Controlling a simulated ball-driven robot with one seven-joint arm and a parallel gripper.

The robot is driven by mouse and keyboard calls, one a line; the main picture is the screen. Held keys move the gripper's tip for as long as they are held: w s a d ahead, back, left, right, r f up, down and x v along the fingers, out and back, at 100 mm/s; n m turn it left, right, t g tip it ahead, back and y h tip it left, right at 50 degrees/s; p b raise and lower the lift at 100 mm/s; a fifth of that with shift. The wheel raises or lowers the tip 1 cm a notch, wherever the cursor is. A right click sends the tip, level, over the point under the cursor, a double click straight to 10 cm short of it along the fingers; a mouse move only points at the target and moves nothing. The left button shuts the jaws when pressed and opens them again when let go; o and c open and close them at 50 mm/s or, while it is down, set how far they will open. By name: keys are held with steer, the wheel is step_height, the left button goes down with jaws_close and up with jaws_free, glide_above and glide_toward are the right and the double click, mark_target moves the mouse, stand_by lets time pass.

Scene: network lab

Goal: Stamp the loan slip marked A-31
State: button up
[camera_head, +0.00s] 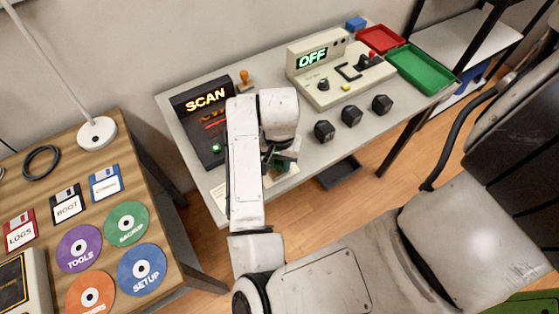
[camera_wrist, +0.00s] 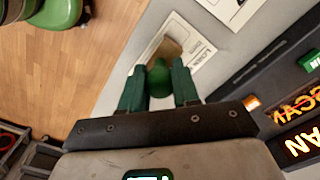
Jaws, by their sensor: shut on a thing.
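My gripper (camera_wrist: 158,88) is shut on a stamp with a green knob (camera_wrist: 158,76) and a brown base (camera_wrist: 166,50). In the wrist view the stamp lies over a white loan slip (camera_wrist: 198,55), covering part of its print. I cannot tell whether the base touches the paper, nor read the slip's mark. A second slip (camera_wrist: 232,8) lies beside it at the top edge. In the head view my gripper (camera_head: 280,160) is over the table's front edge, mostly hidden by my arm. Another stamp with an orange handle (camera_head: 244,76) stands at the back of the table.
A scanner box (camera_head: 203,104) lit SCAN stands left of my arm. A beige console (camera_head: 340,75) reads OFF, with several black knobs (camera_head: 351,115) in front. Red (camera_head: 380,40) and green (camera_head: 420,68) trays sit at the right. A wooden table (camera_head: 120,180) holds discs and floppies.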

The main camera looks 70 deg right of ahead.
steer(key=shift+r+p, duration=2.95)
steer(key=shift+r, duration=0.55)
